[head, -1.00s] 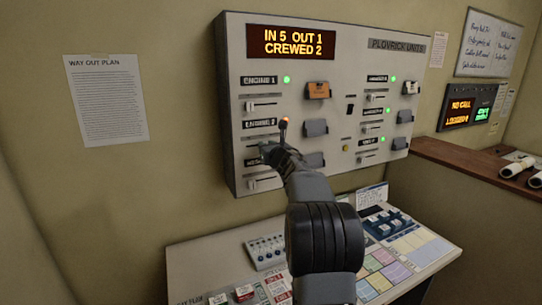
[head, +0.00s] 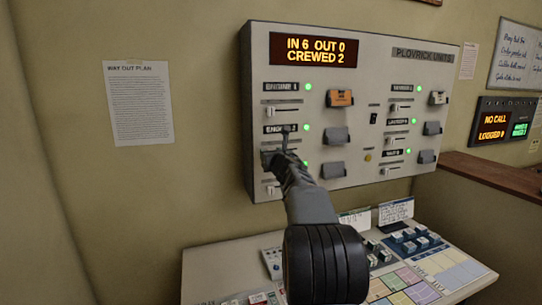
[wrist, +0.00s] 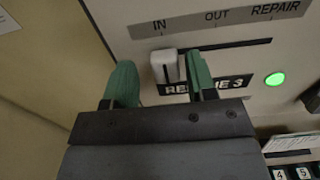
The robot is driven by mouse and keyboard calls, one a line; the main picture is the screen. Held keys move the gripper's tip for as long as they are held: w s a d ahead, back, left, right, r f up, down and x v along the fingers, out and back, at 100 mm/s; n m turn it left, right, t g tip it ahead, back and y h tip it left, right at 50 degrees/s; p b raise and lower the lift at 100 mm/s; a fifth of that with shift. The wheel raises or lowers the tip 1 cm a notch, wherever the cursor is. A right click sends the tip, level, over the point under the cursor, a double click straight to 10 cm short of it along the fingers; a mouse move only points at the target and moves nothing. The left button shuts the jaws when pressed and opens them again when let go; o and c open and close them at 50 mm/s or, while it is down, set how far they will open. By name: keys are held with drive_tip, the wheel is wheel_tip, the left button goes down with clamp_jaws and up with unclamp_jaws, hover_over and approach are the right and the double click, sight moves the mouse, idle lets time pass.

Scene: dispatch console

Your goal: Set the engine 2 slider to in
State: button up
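The engine 2 label (head: 280,129) is on the left column of the wall panel, with a green lamp (head: 307,128) beside it. In the wrist view the white slider knob (wrist: 165,66) stands at the left end of its slot, under the word IN on the scale strip (wrist: 217,18). My gripper (wrist: 161,80) is open, with one green finger on each side of the knob. The right finger is close to the knob; a gap shows at the left finger. In the head view my gripper (head: 276,158) hides most of this slider.
The panel display (head: 313,50) reads IN 6 OUT 0 CREWED 2. Other sliders, such as the engine 1 slider (head: 298,110), and flap-like holders (head: 333,140) are close by. A sloped desk (head: 215,270) with buttons lies below.

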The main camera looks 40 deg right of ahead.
drive_tip(key=b+v, duration=0.3)
drive_tip(key=v, duration=1.1)
drive_tip(key=shift+w+d, duration=0.1)
idle(0.4)
